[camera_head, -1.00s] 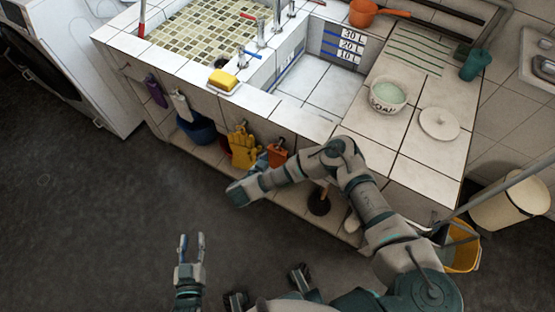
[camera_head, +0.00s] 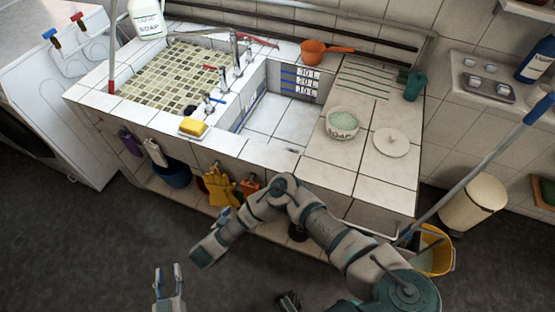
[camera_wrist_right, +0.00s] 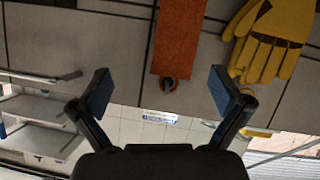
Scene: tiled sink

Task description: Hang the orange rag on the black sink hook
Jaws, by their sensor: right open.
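The orange rag (camera_head: 250,184) is at the front of the tiled sink, beside the yellow gloves. In the right wrist view the rag (camera_wrist_right: 180,38) is a flat orange strip, with the dark, round-ended hook (camera_wrist_right: 168,84) at its lower end; I cannot tell whether it is looped over the hook. My right gripper (camera_wrist_right: 160,92) is open and empty, its blue-padded fingers apart on either side of the hook in that view. In the head view its fingers are not clear at the end of my right arm. My left gripper (camera_head: 170,276) is open and empty, low over the floor.
Yellow gloves (camera_head: 222,188) are close to the rag. A blue basin (camera_head: 172,174) sits below the sink front. The soap bowl (camera_head: 342,124) and a round lid (camera_head: 391,142) stand on the counter. A yellow bucket (camera_head: 436,250) is at right. The floor at left is clear.

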